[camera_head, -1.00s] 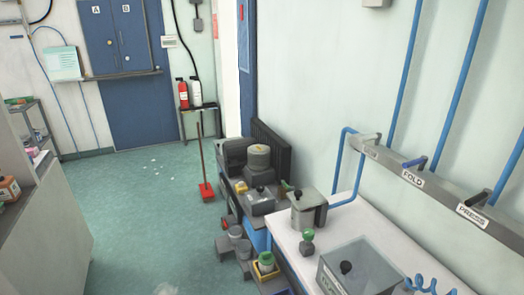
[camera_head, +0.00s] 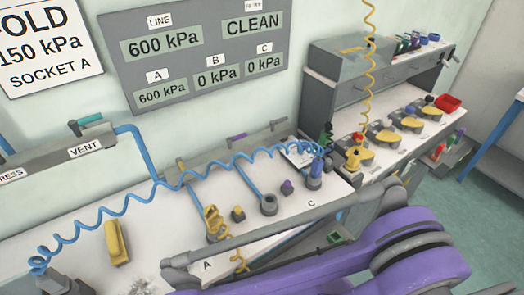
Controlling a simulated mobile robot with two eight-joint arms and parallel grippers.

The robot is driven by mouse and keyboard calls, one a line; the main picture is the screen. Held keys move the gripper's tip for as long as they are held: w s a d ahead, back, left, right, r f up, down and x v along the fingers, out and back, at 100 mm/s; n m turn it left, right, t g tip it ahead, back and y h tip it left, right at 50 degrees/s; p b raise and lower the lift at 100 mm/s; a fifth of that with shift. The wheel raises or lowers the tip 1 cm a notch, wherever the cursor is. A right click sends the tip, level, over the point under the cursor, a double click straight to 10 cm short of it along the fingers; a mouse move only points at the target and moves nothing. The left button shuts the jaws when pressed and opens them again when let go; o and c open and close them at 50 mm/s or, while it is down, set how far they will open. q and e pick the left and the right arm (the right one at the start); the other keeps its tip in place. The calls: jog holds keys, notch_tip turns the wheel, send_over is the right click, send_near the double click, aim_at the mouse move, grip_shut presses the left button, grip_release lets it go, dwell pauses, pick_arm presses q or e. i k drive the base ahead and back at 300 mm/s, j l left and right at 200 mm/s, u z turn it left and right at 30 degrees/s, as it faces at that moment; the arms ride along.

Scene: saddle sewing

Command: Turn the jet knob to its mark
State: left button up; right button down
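I cannot tell which part is the jet knob, and no knob mark is readable. On the white bench (camera_head: 80,240) a small orange-brown knob-like part (camera_head: 237,213) and a small purple one (camera_head: 287,186) stand near the sockets. A grey round socket (camera_head: 268,205) lies between them, and a yellow fitting (camera_head: 213,222) stands at A. A blue fitting (camera_head: 314,175) with a coiled blue hose stands near C. A purple and grey arm of mine covers the lower right. No gripper fingers can be made out.
A grey wall panel (camera_head: 200,88) reads LINE 600 kPa, CLEAN, A 600, B 0 and C 0. A sign (camera_head: 45,45) says FOLD 150 kPa SOCKET A. A yellow coiled hose (camera_head: 369,70) hangs over a bench with several yellow pads.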

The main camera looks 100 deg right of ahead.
aim_at(303, 145)
jog(key=k+z, duration=0.1)
jog(key=z, duration=3.55)
